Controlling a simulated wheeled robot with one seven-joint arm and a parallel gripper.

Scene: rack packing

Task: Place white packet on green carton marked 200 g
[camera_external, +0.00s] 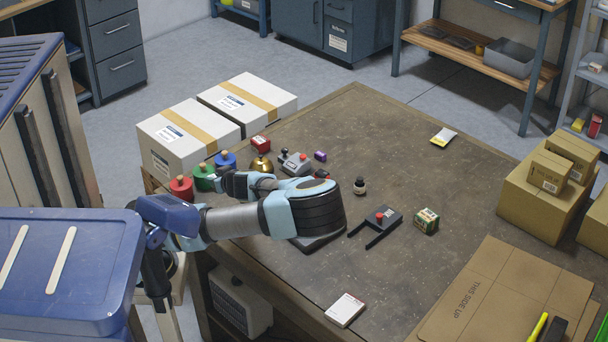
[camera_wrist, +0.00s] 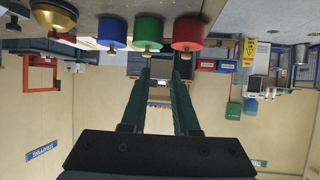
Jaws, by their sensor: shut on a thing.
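A white packet with a yellow part (camera_external: 443,136) lies flat near the table's far right edge. The small green carton (camera_external: 426,221) stands at the right of the table; its marking is too small to read. My gripper (camera_external: 219,180) is far left of both, low beside the green knobbed weight (camera_external: 204,178). In the wrist view its two dark fingers (camera_wrist: 164,62) are apart and end near the green weight (camera_wrist: 148,33) and red weight (camera_wrist: 187,33). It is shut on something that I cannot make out. Neither packet nor carton shows in the wrist view.
A dark forked stand (camera_external: 378,226) and small bottle (camera_external: 360,186) stand left of the carton. A flat white box (camera_external: 345,310) lies at the front edge. White cartons (camera_external: 188,136) stand at the back left, brown boxes (camera_external: 545,200) at the right. The table's middle back is clear.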

